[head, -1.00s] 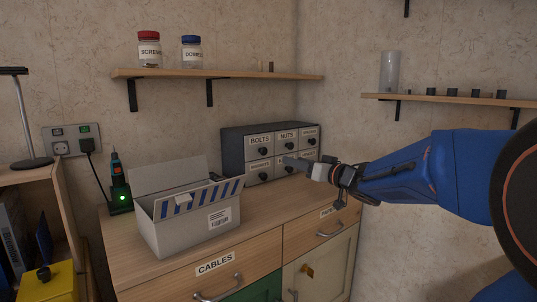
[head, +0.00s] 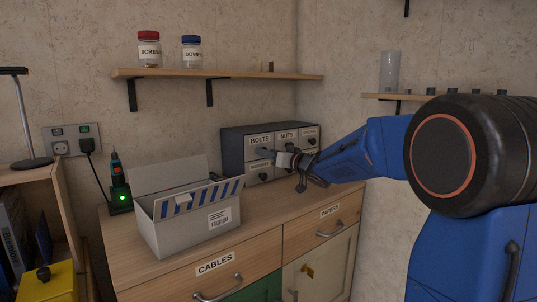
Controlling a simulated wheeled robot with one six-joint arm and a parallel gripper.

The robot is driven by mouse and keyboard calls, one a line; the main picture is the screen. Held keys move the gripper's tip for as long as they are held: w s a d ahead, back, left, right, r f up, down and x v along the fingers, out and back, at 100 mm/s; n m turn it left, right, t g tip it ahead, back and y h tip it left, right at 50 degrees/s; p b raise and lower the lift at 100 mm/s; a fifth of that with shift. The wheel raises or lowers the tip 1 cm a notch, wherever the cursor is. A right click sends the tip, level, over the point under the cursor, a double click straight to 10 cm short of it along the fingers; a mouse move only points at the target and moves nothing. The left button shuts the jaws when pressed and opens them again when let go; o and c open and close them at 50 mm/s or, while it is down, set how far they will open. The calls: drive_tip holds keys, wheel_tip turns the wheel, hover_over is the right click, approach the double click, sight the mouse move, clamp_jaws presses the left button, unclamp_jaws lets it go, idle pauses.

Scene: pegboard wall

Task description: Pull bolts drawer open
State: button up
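The bolts drawer (head: 259,141) is the top left drawer of a grey small-parts cabinet (head: 232,146) on the wooden counter. Its front looks flush with the cabinet. My gripper (head: 268,154) is in front of the lower part of this drawer, with its fingertips over the place of the knob. The knob is hidden or merges with the fingertips. I cannot tell whether the fingers touch it or whether they are open or shut.
An open cardboard box (head: 190,222) stands on the counter in front left of the cabinet. A charger with a green light (head: 121,198) is at the left. A shelf with jars (head: 190,53) hangs above. Bare counter (head: 262,212) lies before the cabinet.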

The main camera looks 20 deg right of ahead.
drive_tip(key=shift+w, duration=0.15)
drive_tip(key=shift+c, duration=0.3)
clamp_jaws()
drive_tip(key=v, duration=1.1)
drive_tip(key=shift+a, duration=0.1)
drive_tip(key=shift+o, duration=0.3)
unclamp_jaws()
